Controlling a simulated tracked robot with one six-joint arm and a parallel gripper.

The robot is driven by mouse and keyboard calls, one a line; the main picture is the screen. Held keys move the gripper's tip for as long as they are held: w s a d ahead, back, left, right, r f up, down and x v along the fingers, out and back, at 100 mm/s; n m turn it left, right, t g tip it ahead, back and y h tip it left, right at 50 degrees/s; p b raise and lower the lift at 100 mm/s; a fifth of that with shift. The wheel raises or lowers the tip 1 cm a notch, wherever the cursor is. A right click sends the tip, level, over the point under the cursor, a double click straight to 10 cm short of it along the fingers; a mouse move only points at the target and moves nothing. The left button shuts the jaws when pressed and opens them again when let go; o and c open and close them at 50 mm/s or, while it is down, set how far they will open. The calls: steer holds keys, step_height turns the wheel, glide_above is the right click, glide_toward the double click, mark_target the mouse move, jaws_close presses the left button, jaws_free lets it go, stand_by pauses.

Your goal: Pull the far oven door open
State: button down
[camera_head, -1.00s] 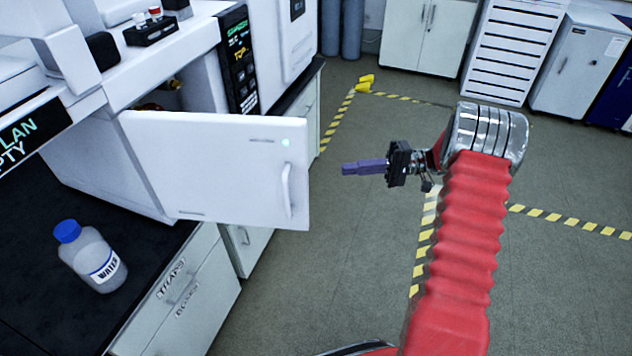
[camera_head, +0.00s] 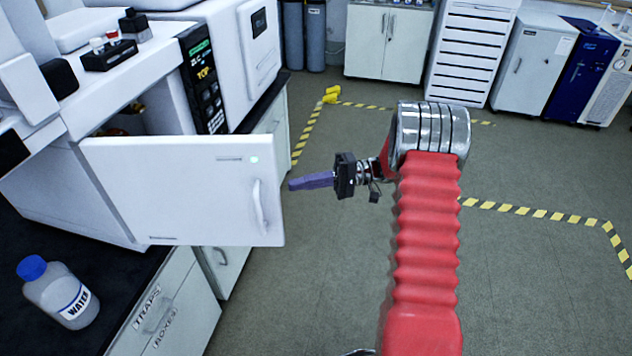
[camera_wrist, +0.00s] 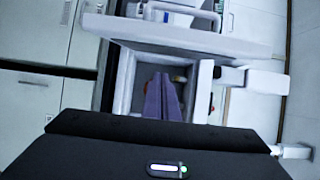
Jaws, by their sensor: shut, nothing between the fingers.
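The white oven door (camera_head: 180,190) stands swung open in the head view, left of centre, with a vertical handle (camera_head: 259,205) near its free edge. Part of the dark oven interior (camera_head: 135,118) shows behind it. My gripper (camera_head: 292,182), with purple fingers, is shut and empty, pointing left. In the picture its tip is just right of the door's free edge; I cannot tell how far apart they are in depth. In the wrist view my fingers (camera_wrist: 162,98) are together in front of a boxy light opening (camera_wrist: 180,72).
A water bottle (camera_head: 62,292) with a blue cap stands on the dark bench (camera_head: 50,230) at lower left. A black control panel (camera_head: 203,80) is behind the door. Grey floor (camera_head: 310,270) with striped tape lies open to the right. White cabinets (camera_head: 388,42) line the back.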

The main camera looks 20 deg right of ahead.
steer(key=s+a, duration=0.3)
steer(key=a, duration=0.2)
steer(key=shift+s, duration=0.15)
